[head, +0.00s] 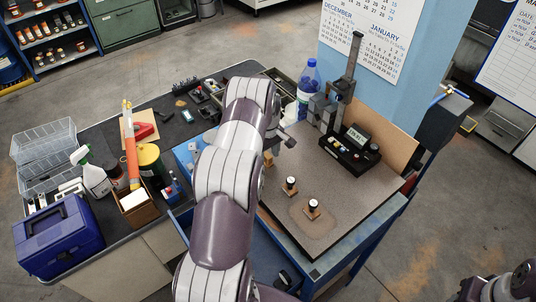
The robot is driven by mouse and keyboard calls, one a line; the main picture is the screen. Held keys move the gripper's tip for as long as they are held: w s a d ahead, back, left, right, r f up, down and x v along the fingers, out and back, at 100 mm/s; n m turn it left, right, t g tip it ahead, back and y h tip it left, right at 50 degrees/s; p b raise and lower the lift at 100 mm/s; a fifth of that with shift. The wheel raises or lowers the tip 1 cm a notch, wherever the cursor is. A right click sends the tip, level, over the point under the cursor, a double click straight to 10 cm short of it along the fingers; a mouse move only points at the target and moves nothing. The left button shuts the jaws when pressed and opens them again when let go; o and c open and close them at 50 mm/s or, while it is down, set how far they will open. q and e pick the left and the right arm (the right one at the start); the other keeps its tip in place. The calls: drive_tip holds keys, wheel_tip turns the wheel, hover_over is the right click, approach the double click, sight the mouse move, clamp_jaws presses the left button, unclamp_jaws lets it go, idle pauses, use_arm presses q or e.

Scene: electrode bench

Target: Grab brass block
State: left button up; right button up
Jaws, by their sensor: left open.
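A small brass-coloured block (268,158) shows on the speckled bench plate, right beside my left arm, which hides part of it. My left gripper (287,139) is open just above and to the right of the block, small and partly hidden by my own wrist. I cannot see anything between its fingers. Part of my right arm shows in the bottom right corner, but its gripper is out of view.
Behind are a black display box (350,146), a height stand (348,80) and a blue-capped bottle (308,85). The plate's front right is clear.

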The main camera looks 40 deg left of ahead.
use_arm(q)
drive_tip(key=shift+s+a, duration=0.1)
drive_tip(key=shift+s, duration=0.1)
drive_tip(key=shift+w, duration=0.15)
clamp_jaws()
